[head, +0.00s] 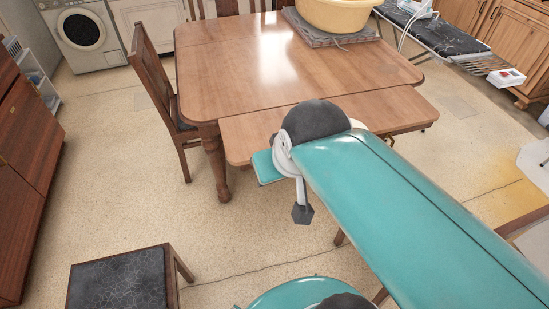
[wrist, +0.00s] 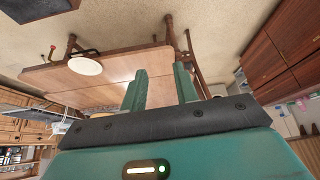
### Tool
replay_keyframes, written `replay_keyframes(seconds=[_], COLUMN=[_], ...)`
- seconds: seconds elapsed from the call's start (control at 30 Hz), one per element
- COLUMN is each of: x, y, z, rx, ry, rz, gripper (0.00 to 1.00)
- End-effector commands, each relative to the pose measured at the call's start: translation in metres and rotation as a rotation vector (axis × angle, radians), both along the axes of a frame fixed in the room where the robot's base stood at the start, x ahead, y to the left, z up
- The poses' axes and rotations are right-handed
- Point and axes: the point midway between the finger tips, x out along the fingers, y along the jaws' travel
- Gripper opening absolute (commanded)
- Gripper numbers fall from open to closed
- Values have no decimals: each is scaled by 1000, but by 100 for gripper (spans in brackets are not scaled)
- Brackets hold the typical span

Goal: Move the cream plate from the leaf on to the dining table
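The cream plate (wrist: 85,66) lies on the leaf (wrist: 45,74) in the wrist view, which shows the room tipped over. In the head view only a small pale edge, likely the plate (head: 358,124), shows behind my arm. The leaf (head: 250,130) runs along the near side of the brown dining table (head: 230,75), and looks slightly lower than its top. The table (wrist: 115,94) also shows in the wrist view. My gripper (wrist: 161,88) is open, with nothing between its teal fingers, and apart from the plate. My arm hides its fingers in the head view.
A yellow tub (head: 335,14) stands on a grey mat (head: 310,36) at the table's far right. The table's left and middle are clear. A wooden chair (head: 155,80) is at its left side, a dark-topped stool (head: 120,282) at front left, an ironing board (head: 440,35) at back right.

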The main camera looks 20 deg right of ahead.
Motion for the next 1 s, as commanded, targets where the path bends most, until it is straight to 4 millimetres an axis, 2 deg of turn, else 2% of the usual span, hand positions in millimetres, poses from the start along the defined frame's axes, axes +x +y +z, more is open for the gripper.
replay_keyframes(seconds=[0.03, 0.13, 0.27, 0.47, 0.77, 1.0], x=[-5, -7, -4, 12, 53, 93], y=[3, 4, 3, -2, -18, -52], z=[0, -1, -4, -29, -74, -106], rx=[0, 1, 22, 185, 595, 968], ry=[7, 13, 34, 183, 427, 539], rz=[14, 22, 0, -144, -464, -724], gripper=[19, 0, 0, 0, 0, 0])
